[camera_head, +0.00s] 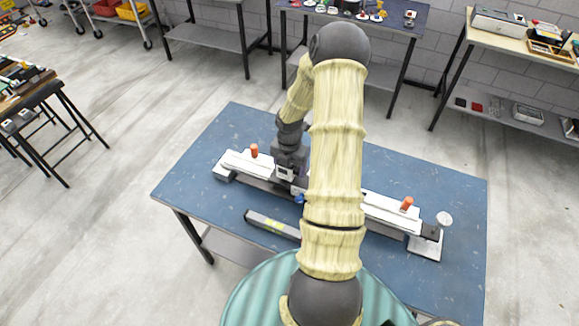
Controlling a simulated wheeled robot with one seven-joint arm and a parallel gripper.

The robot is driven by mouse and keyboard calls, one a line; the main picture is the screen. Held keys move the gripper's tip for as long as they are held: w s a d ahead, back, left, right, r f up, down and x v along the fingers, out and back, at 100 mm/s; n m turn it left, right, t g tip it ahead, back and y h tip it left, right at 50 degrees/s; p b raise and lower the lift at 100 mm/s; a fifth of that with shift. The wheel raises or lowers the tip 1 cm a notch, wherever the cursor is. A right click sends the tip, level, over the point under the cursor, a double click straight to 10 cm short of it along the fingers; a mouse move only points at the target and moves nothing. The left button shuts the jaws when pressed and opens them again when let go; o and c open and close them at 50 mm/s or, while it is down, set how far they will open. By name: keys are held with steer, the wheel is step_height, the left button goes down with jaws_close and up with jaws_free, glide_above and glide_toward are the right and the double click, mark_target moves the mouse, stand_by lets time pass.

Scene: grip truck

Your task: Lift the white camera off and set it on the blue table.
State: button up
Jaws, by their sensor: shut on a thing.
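The blue table (215,140) stands in front of me. A long white slider rail (385,205) with two orange knobs lies across it. My gripper (288,168) points down over the left half of the rail. It is shut on the white camera (285,175), a small white and dark block mostly covered by the gripper. I cannot tell whether the camera still touches the rail. My arm hides the middle of the rail.
A dark bar with a yellow-green level vial (270,224) lies on the table in front of the rail. A round white knob (444,219) stands at the rail's right end. The table's back left and front right are bare. Other benches stand behind.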

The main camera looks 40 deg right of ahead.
steer(key=shift+r, duration=0.25)
steer(key=shift+r+p, duration=2.5)
steer(key=shift+p, duration=0.15)
steer(key=shift+r, duration=0.15)
step_height(320, 180, up, 13)
steer(key=p, duration=1.3)
steer(key=shift+r, duration=0.15)
stand_by(0.5)
